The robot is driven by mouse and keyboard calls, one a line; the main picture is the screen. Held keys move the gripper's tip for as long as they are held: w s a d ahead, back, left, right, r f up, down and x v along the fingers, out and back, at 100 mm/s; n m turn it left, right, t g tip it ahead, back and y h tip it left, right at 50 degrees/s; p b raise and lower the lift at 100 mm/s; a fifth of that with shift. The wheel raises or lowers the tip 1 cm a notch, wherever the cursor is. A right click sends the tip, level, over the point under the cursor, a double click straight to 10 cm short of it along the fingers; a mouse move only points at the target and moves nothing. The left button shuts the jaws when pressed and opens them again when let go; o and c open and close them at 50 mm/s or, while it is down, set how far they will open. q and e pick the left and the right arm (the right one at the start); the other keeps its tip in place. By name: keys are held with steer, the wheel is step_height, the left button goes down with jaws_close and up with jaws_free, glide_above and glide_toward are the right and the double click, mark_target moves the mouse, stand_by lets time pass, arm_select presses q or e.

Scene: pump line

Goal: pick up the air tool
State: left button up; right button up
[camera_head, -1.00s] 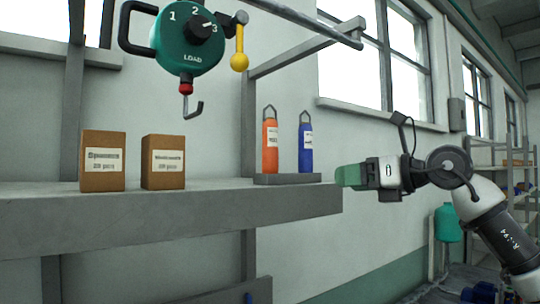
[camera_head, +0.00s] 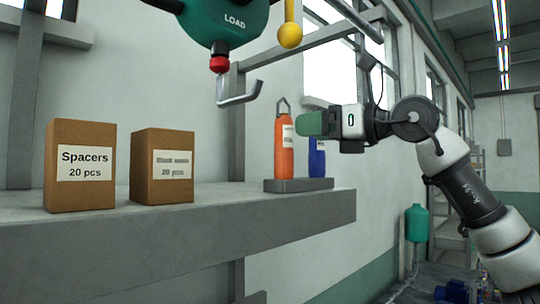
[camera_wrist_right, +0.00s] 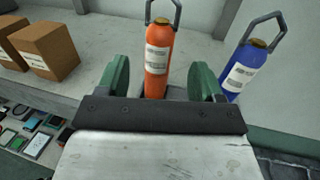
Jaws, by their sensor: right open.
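Two bottle-shaped tools with hanging loops stand upright on a small grey base (camera_head: 285,186) on the shelf. One is orange (camera_head: 284,150), the other blue (camera_head: 317,160); I cannot read which is the air tool. In the head view my right gripper (camera_head: 311,124) is beside the orange tool's upper right and partly covers the blue one. In the right wrist view my right gripper (camera_wrist_right: 160,82) is open, and the orange tool (camera_wrist_right: 158,60) appears between its green fingers. The blue tool (camera_wrist_right: 243,68) stands outside the right finger. My left gripper is out of view.
Two cardboard boxes, one labelled Spacers (camera_head: 80,190) and another (camera_head: 162,190), stand left on the grey shelf (camera_head: 200,230). A green load balancer (camera_head: 222,20) with a hook (camera_head: 238,97) and a yellow ball (camera_head: 290,36) hangs above. Shelf space between the boxes and base is free.

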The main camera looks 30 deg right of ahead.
mark_target(276, 131)
steer(key=shift+p+x, duration=0.6)
steer(key=shift+x, duration=0.6)
steer(key=shift+w+a+r, duration=0.15)
steer(key=shift+w+a, duration=0.1)
steer(key=shift+w, duration=0.1)
steer(key=p+x, duration=0.3)
steer(key=x, duration=0.1)
steer(key=shift+w+a+p, duration=0.1)
steer(key=shift+w+p, duration=0.1)
steer(key=shift+p, duration=0.15)
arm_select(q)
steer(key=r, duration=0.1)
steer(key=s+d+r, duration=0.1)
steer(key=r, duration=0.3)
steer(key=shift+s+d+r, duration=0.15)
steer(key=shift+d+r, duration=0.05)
arm_select(e)
steer(key=shift+w+a, duration=0.25)
steer(key=shift+w, duration=0.1)
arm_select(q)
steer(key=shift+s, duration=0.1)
arm_select(e)
steer(key=shift+c, duration=0.2)
steer(key=shift+s+d, duration=0.1)
steer(key=c, duration=0.7)
jaws_close()
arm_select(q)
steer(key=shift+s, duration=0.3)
